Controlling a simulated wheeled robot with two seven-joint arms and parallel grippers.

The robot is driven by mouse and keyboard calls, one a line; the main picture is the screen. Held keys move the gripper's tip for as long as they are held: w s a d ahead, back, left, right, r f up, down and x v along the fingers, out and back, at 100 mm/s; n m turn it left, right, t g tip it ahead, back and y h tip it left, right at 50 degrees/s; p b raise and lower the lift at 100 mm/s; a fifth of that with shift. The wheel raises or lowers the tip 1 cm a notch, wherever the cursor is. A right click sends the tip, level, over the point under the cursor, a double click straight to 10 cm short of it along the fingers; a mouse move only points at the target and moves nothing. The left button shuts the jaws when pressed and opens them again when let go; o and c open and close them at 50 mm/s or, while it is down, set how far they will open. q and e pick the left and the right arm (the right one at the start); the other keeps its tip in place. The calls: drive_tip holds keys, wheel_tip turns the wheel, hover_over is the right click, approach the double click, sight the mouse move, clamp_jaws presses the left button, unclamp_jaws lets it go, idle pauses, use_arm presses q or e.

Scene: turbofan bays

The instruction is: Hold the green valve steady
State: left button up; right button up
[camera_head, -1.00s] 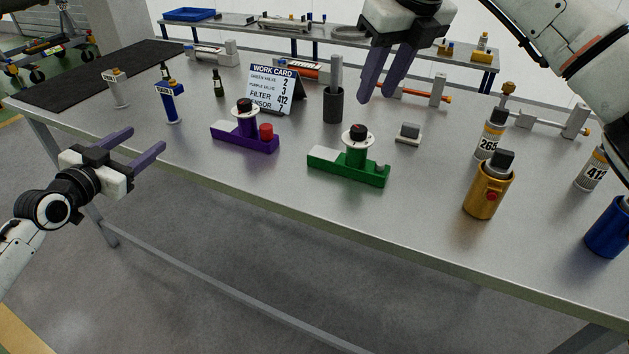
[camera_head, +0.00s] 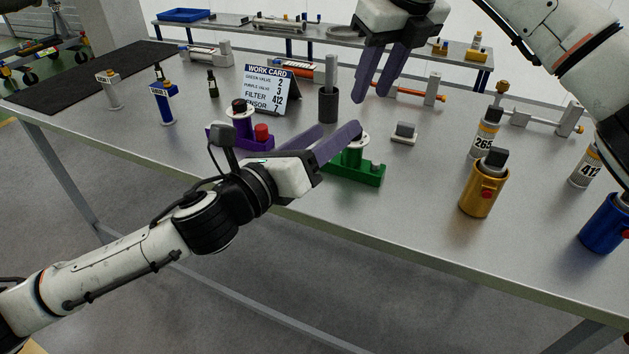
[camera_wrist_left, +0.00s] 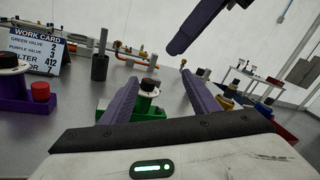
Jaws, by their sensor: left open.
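The green valve (camera_head: 357,172) stands on the bench, a green block with a white dial and dark knob on top. My left gripper (camera_head: 343,143) is open in front of it and hides its left part in the head view. In the left wrist view the green valve (camera_wrist_left: 146,102) shows between the two purple fingers (camera_wrist_left: 160,100), beyond them, and I cannot tell whether they touch it. My right gripper (camera_head: 377,87) hangs above the bench behind the valve, its purple fingers pointing down, apart and empty.
The purple valve (camera_head: 258,142) stands just left of the green one, partly behind my left arm. A work card (camera_head: 270,90), a dark cylinder (camera_head: 328,103) and a small grey block (camera_head: 404,132) stand behind. A gold canister (camera_head: 484,190) is at right.

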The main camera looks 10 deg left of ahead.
sight(347, 152)
use_arm(q)
drive_tip(key=f+m, duration=0.1)
drive_tip(key=f, duration=0.2)
drive_tip(key=s+a+f+m, duration=0.1)
drive_tip(key=f+m, duration=0.2)
drive_tip(key=f, duration=0.2)
drive_tip(key=shift+s+a+f+m+t+y, duration=0.25)
drive_tip(key=shift+a+f+m+t+y, duration=0.05)
drive_tip(key=shift+f+y, duration=0.1)
drive_tip(key=x, duration=1)
drive_tip(key=shift+c, duration=0.3)
